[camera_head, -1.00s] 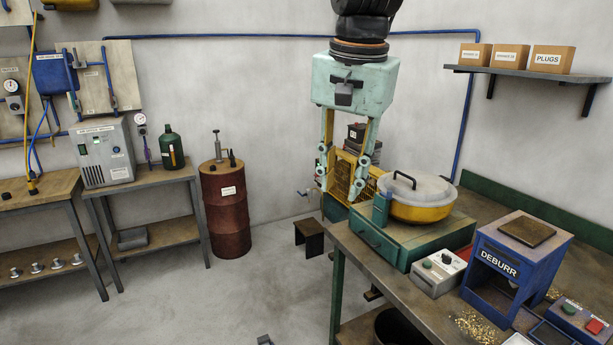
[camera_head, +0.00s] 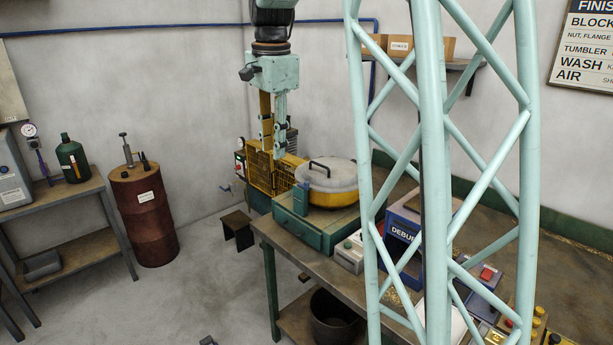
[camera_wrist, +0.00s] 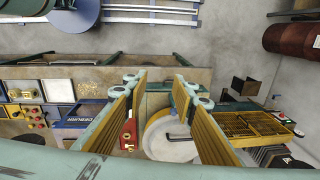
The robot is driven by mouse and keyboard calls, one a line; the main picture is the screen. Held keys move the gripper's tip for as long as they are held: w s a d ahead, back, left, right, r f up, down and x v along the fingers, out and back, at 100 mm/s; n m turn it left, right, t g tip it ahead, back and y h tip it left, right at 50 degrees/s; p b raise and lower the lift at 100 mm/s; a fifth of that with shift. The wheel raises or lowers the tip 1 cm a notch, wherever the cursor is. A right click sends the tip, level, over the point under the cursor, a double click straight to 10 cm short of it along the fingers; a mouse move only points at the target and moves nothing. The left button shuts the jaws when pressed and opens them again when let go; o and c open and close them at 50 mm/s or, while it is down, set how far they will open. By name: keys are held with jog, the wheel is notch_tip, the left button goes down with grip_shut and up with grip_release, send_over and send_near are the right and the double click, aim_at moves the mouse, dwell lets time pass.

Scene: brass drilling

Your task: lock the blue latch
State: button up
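The blue latch (camera_head: 302,198) is a small upright block at the near side of the yellow bowl (camera_head: 330,197), which has a pale lid (camera_head: 333,174) with a black handle. The bowl sits on a green base (camera_head: 290,225) on the bench. In the head view my gripper (camera_head: 272,150) points down, above and left of the latch, touching nothing visible. In the wrist view my gripper (camera_wrist: 158,84) is open and empty, its two padded fingers apart. The lid (camera_wrist: 160,138) shows between and behind them. I cannot make out the latch in the wrist view.
A yellow mesh guard (camera_head: 262,172) stands behind the gripper, left of the bowl. A grey control box (camera_head: 350,253) and the blue deburr machine (camera_head: 403,232) stand right of the green base. My lattice column covers part of the bench.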

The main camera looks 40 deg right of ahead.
jog(key=w+d+f+m+p, duration=0.35)
jog(key=w+d, duration=0.25)
jog(key=d, duration=0.4)
jog(key=m+g+p, duration=0.1)
jog(key=m, duration=0.4)
send_over(306, 182)
notch_tip(306, 182, down, 3)
jog(key=shift+d+n, duration=0.15)
jog(key=shift+n, duration=0.1)
jog(key=shift+f, duration=0.1)
jog(key=shift+f, duration=6.8)
jog(key=shift+c, duration=0.2)
jog(key=c, duration=0.8)
